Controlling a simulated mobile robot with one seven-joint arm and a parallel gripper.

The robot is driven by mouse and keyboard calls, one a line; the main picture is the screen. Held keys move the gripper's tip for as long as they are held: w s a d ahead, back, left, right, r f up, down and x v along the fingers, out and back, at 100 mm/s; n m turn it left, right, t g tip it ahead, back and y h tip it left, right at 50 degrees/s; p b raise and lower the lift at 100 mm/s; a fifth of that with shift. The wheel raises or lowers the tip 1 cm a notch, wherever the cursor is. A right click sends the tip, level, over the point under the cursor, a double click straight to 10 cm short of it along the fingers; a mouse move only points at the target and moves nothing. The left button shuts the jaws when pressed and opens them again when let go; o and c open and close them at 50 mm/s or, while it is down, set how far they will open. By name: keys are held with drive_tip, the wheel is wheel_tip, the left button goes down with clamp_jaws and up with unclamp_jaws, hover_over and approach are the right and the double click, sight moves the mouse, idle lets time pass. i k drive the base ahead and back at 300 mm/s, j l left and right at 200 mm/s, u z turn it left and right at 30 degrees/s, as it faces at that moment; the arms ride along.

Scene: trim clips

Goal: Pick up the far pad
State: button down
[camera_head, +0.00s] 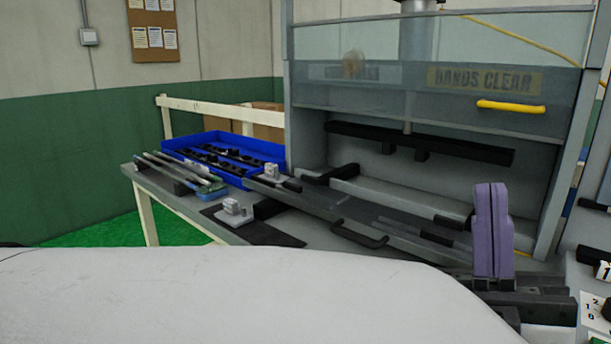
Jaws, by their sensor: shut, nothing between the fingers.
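No object is plainly marked as the far pad. A purple padded block (491,236) stands upright at the right, in front of the press; it looks like two slabs side by side. A small grey block (234,208) sits on a dark flat plate (259,233) near the front of the bench. A similar grey block (270,173) sits farther back, beside the blue tray. My gripper is not in view. A large pale surface fills the lower left and hides the front of the bench.
A blue tray (274,153) with dark parts stands at the back left of the bench. Several long bars (186,169) lie beside it. The press (445,110) has a clear guard with a yellow handle (511,106). Black handles (362,238) stick up from the long plate.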

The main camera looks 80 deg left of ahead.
sight(271, 173)
drive_tip(key=u, duration=2.7)
